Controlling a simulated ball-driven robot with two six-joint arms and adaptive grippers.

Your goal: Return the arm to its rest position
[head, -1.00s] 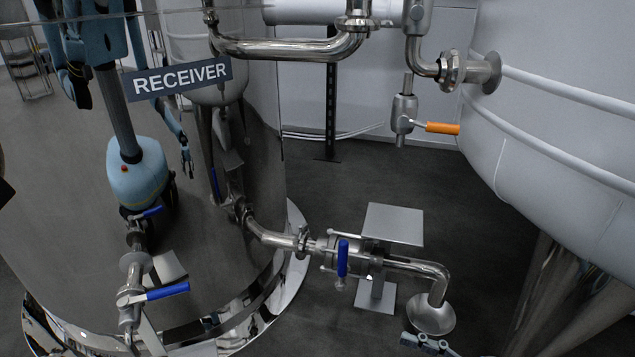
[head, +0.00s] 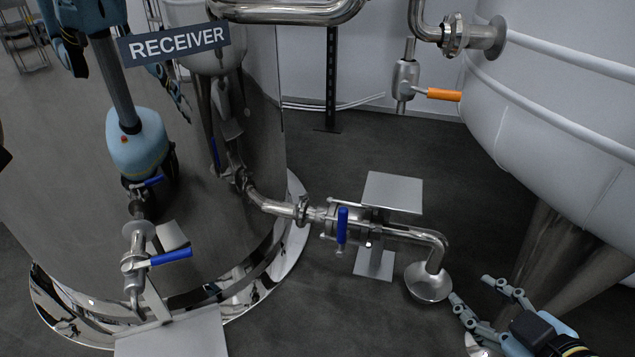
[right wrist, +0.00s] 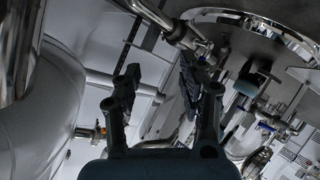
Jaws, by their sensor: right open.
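My right gripper (head: 473,289) shows at the lower right of the head view, with its pale blue fingers spread apart and nothing between them. It lies just right of the flared end (head: 429,284) of the steel drain pipe in the picture; I cannot tell whether they touch. In the right wrist view, my right gripper (right wrist: 158,88) has its two dark fingers apart with a gap between them. My left gripper is not in view, except that a blurred mirror image of my body shows on the shiny tank.
The polished receiver tank (head: 70,215) with its RECEIVER sign (head: 179,42) fills the left. A blue-handled valve (head: 342,228) sits on the drain pipe. A pale tank (head: 560,110) bulges at the right, beside an orange-handled valve (head: 443,95). Dark floor (head: 330,165) is open between them.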

